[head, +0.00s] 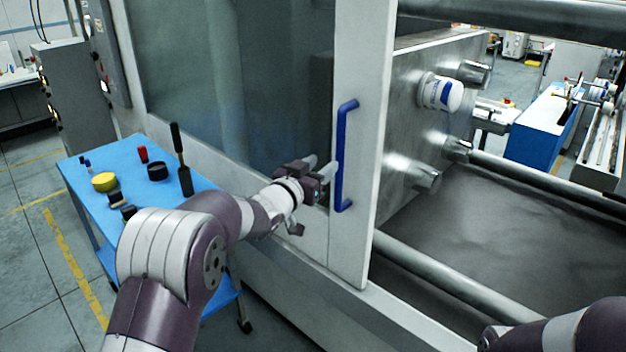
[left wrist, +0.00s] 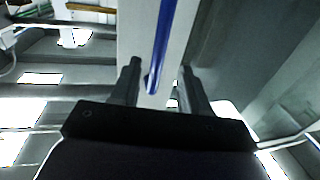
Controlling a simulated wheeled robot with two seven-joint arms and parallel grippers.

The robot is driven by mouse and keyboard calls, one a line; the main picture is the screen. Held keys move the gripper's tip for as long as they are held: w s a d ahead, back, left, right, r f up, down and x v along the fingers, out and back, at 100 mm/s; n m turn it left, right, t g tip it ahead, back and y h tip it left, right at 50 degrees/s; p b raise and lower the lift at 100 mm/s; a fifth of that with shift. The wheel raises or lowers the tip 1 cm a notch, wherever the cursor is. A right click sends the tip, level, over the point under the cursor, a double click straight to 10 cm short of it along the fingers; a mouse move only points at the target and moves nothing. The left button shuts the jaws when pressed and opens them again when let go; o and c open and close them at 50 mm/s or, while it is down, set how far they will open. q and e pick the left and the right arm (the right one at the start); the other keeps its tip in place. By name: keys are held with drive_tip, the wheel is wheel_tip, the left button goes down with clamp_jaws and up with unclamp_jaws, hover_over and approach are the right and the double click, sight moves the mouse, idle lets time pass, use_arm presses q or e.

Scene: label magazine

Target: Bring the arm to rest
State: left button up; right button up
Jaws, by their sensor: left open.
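My left arm comes in from the left in the head view. Its gripper (head: 326,172) is open beside the blue door handle (head: 345,155), near the handle's lower half. In the left wrist view the two dark fingers (left wrist: 158,88) stand apart, with the lower end of the blue handle (left wrist: 160,50) showing between them. I cannot tell whether a finger touches the handle. Part of my right arm shows at the lower right of the head view; its gripper is out of view.
The handle is on a white sliding door frame (head: 358,230). Right of it is an open machine bay with a metal platen (head: 425,130) and steel bars (head: 460,280). A blue cart (head: 130,165) with a yellow round item (head: 104,181) and several small items stands at left.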

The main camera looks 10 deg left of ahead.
use_arm(q)
drive_tip(key=v, duration=0.3)
drive_tip(key=shift+w, duration=0.1)
drive_tip(key=s+a+f+n+g+y, duration=0.1)
drive_tip(key=s+a+f+g+y, duration=0.3)
drive_tip(key=f, duration=0.4)
drive_tip(key=s+a+f+n+g+y, duration=0.2)
drive_tip(key=s+a+f+g+y, duration=0.1)
drive_tip(key=s+f, duration=0.4)
drive_tip(key=s+f+g, duration=0.3)
drive_tip(key=s+g, duration=0.1)
drive_tip(key=s, duration=0.8)
drive_tip(key=s+f+n+g, duration=0.1)
drive_tip(key=s+f+g, duration=0.2)
drive_tip(key=s, duration=0.8)
drive_tip(key=shift+s+d+g, duration=0.2)
drive_tip(key=shift+s+g, duration=0.2)
drive_tip(key=shift+g, duration=0.2)
